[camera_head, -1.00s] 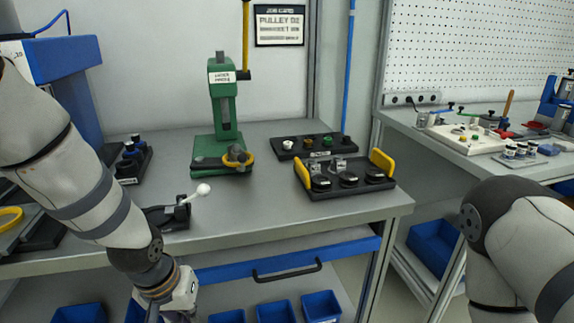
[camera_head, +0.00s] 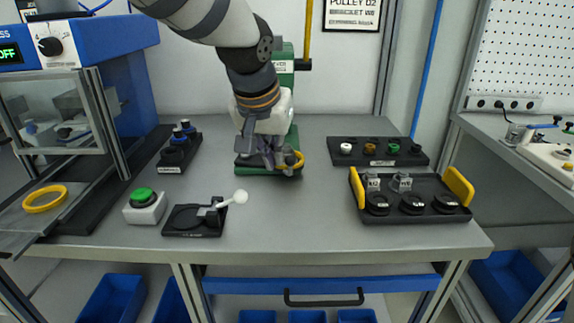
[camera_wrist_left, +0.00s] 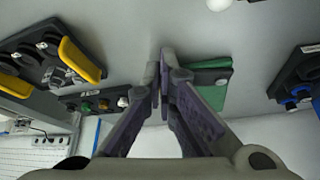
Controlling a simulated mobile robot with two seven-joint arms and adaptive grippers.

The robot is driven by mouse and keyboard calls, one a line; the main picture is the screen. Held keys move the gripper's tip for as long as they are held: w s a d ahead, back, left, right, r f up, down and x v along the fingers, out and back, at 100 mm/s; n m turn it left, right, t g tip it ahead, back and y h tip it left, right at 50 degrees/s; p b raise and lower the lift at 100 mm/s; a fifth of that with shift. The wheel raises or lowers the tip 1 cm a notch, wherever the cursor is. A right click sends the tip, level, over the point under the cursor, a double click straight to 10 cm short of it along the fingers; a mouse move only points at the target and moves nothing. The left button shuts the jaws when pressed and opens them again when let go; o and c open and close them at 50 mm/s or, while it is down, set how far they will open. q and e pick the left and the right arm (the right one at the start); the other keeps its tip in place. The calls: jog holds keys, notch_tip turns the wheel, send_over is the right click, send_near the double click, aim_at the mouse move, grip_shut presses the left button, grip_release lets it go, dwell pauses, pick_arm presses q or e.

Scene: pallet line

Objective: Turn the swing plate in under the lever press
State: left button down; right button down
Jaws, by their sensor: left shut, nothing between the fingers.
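The green lever press (camera_head: 286,62) stands at the back middle of the table, mostly hidden behind my left arm. Its green base (camera_head: 285,172) shows low down, and in the wrist view the base (camera_wrist_left: 212,90) lies just right of the fingers. My left gripper (camera_head: 262,164) points down in front of the press, shut and empty. In the left wrist view its fingers (camera_wrist_left: 164,62) are together. Contact with the plate cannot be told. My right gripper is out of view.
A black tray with yellow handles (camera_head: 459,186) and a strip of small parts (camera_head: 378,152) stand right. A white-knobbed lever (camera_head: 236,198), a green button box (camera_head: 145,205) and a blue machine (camera_head: 118,65) stand left. The front middle of the table is clear.

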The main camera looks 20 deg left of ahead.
pick_arm(q)
jog(key=x, duration=1)
jog(key=shift+f+b, duration=0.3)
jog(key=w, duration=0.3)
jog(key=shift+w+r+b, duration=0.25)
jog(key=shift+r+b, duration=0.15)
jog(key=shift+w+r, duration=0.25)
jog(key=shift+r, duration=0.05)
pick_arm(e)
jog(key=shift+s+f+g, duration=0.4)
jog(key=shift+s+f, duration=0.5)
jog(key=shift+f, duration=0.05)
pick_arm(q)
jog(key=shift+w, duration=0.1)
